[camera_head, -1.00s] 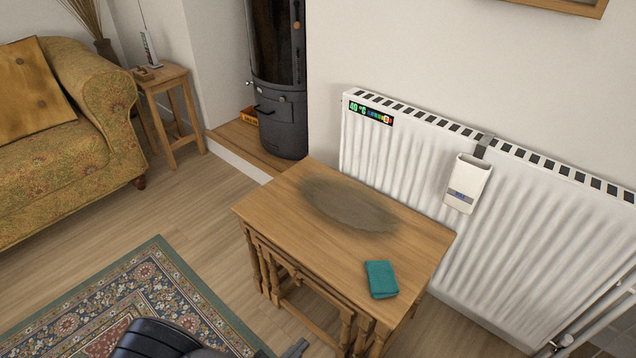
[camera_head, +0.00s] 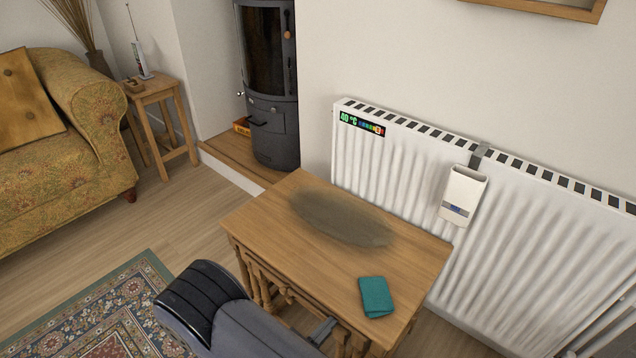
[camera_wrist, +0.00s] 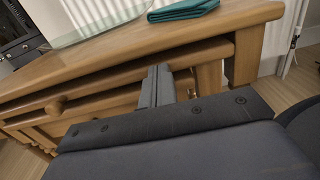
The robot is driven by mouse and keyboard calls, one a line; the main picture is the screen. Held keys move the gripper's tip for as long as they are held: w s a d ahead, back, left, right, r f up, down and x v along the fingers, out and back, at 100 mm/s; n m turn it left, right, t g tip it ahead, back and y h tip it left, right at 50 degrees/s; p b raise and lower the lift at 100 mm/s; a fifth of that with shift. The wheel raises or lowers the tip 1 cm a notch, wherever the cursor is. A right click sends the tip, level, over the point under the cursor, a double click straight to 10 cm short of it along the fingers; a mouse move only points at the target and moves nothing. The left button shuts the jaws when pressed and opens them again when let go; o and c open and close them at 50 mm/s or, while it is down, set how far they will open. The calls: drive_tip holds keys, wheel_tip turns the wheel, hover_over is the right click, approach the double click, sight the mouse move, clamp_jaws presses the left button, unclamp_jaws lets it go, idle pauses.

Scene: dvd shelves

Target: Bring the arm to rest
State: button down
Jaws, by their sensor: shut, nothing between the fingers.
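My gripper shows in the wrist view (camera_wrist: 158,72), its fingers together and empty, in front of the side of the wooden nesting table (camera_wrist: 150,42). In the head view only part of my gripper (camera_head: 322,332) shows, at the table's near edge, below the tabletop (camera_head: 270,215). My dark arm comes up from the bottom of the head view. The fingers look close to the table's side; I cannot tell if they touch it.
A teal folded cloth (camera_head: 376,296) lies on the tabletop beside a dark grey smudge (camera_head: 340,217). A white radiator (camera_head: 400,160) with a humidifier (camera_head: 462,195) stands behind. A stove (camera_head: 270,90), side table (camera_head: 158,90) and sofa (camera_head: 60,170) are at left. Floor is open between sofa and table.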

drive_tip(key=s+a+m+g+h+p, duration=0.1)
drive_tip(key=s+a+g+h+p, duration=0.1)
drive_tip(key=s+a+g, duration=0.3)
drive_tip(key=shift+s+a+r+g, duration=0.25)
drive_tip(key=shift+s+a, duration=2.15)
drive_tip(key=shift+s, duration=1.8)
